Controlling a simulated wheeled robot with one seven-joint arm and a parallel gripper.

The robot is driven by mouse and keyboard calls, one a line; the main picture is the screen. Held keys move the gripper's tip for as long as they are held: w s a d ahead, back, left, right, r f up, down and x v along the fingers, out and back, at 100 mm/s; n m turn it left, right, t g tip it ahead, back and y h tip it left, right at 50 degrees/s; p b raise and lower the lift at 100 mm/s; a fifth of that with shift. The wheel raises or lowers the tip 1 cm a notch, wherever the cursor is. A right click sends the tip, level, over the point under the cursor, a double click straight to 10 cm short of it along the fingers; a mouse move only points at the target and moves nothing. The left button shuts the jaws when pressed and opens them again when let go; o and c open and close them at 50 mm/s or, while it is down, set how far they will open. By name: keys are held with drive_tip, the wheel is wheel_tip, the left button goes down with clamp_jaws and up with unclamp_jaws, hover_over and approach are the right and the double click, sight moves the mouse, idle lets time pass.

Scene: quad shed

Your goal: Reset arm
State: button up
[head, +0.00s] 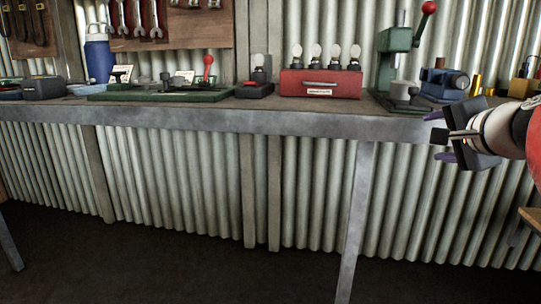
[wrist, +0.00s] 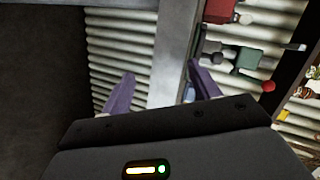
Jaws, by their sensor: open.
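My gripper (head: 441,143) is at the right of the head view, in front of the workbench's front edge. Its purple fingers are apart and nothing is between them. In the wrist view my gripper (wrist: 160,90) also shows two spread purple fingers with empty space between. The grey workbench (head: 215,117) runs across the head view, and its edge (wrist: 176,50) shows beyond the fingers in the wrist view.
On the bench stand a red box with bulbs (head: 320,82), a green press with a red knob (head: 396,45), a green board (head: 160,95), a blue bottle (head: 99,58) and a blue device (head: 444,82). Wrenches (head: 138,18) hang behind. The dark floor (head: 180,265) in front is clear.

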drive_tip(key=s+a+f+n+g+y+p, duration=0.1)
drive_tip(key=s+a+f+n+g+p, duration=0.2)
drive_tip(key=a, duration=0.4)
drive_tip(key=s+a+f+n+g+y+p, duration=0.1)
drive_tip(key=s+a+f+n, duration=0.3)
drive_tip(key=s+a+f, duration=0.15)
drive_tip(key=s+a+f+n+g+h+p, duration=0.1)
drive_tip(key=s+a+f+n+g, duration=0.1)
drive_tip(key=s+f, duration=0.4)
drive_tip(key=s+a+f+n+g+h+p, duration=0.1)
drive_tip(key=s+a+f+n+g+p, duration=0.1)
drive_tip(key=s+f+n, duration=0.3)
drive_tip(key=shift+s+a+f+n, duration=0.3)
drive_tip(key=shift+s+a+f, duration=0.1)
drive_tip(key=shift+a+f, duration=0.35)
